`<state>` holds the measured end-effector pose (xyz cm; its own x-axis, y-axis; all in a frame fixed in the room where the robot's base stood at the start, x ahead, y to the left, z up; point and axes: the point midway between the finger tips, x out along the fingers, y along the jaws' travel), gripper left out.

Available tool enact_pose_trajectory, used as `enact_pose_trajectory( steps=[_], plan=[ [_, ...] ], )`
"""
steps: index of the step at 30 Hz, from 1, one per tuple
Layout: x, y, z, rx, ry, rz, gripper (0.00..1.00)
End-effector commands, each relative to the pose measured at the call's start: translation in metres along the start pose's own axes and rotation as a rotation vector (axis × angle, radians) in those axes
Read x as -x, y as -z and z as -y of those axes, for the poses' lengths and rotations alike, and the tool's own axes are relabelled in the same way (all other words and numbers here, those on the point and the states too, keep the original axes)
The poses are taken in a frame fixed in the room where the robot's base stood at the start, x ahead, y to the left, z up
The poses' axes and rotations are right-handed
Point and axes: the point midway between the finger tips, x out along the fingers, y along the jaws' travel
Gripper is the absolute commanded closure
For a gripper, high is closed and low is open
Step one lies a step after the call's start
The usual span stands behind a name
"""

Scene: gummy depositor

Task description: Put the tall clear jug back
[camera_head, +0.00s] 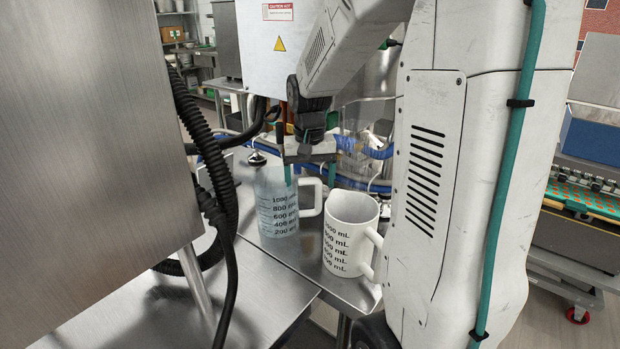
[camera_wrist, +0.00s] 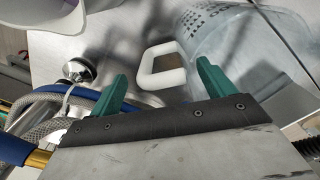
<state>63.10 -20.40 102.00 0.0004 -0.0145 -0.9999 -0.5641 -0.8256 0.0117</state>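A clear jug (camera_head: 276,212) with dark mL markings and a white handle (camera_head: 311,197) stands upright on the steel table. In the wrist view, the clear jug (camera_wrist: 232,42) is at the upper right, and its handle (camera_wrist: 146,67) lies ahead of the gap between my fingers. My gripper (camera_head: 310,174) is open, with green fingers, above the handle and close to the jug's rim. In the wrist view, my gripper (camera_wrist: 162,72) has nothing between its fingers that I can see it touch. Another transparent vessel (camera_head: 366,140) shows behind, partly hidden by my arm.
A white opaque jug (camera_head: 345,240) with markings stands to the right, close to the clear jug. Black corrugated hoses (camera_head: 217,212) hang at the left by a steel cabinet (camera_head: 95,150). Blue hoses and a metal fitting (camera_wrist: 78,70) lie near my fingers.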

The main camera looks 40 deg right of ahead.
Motion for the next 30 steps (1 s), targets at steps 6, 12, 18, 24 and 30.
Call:
enact_pose_trajectory(
  steps=[6, 12, 18, 24, 30],
  plan=[
    [0.008, 0.001, 0.0, 0.0, 0.0, -0.002, 0.18],
    [0.042, 0.001, 0.0, 0.0, 0.001, -0.004, 0.18],
    [0.07, 0.001, 0.0, 0.0, 0.0, -0.002, 0.18],
    [0.078, 0.0, 0.0, 0.0, 0.0, 0.0, 0.18],
    [0.078, 0.0, 0.0, 0.0, 0.0, 0.0, 0.18]
  ],
)
